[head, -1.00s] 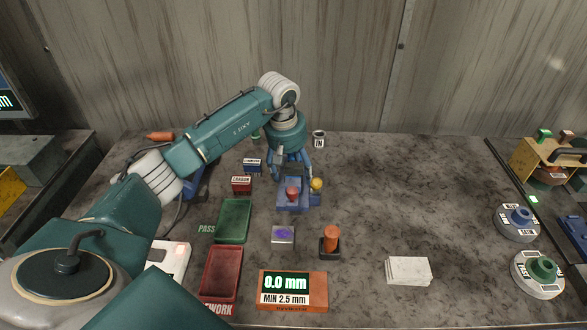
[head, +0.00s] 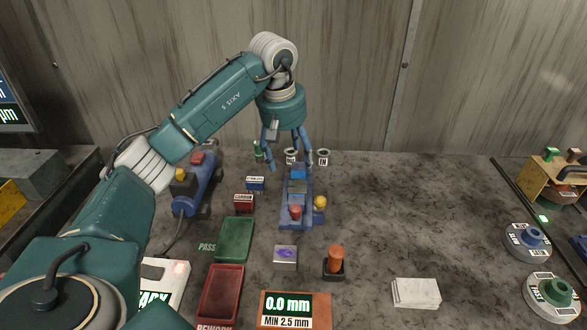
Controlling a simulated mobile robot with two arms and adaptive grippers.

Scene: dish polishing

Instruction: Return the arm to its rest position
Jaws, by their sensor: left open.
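My left arm comes in from the left and arches over the table. Its gripper (head: 287,162) points down, open and empty, above the back end of a blue fixture (head: 287,216). The fixture holds blue and grey blocks and has a red knob (head: 295,212) at its front and a yellow knob (head: 320,202) at its right side. The fingers look apart from the fixture, though the exact gap is hard to judge. My right gripper is out of view.
A stamp (head: 336,262), a purple pad (head: 285,255) and a display block (head: 294,309) stand in front. White cards (head: 416,292) lie right. The table's right-middle is clear.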

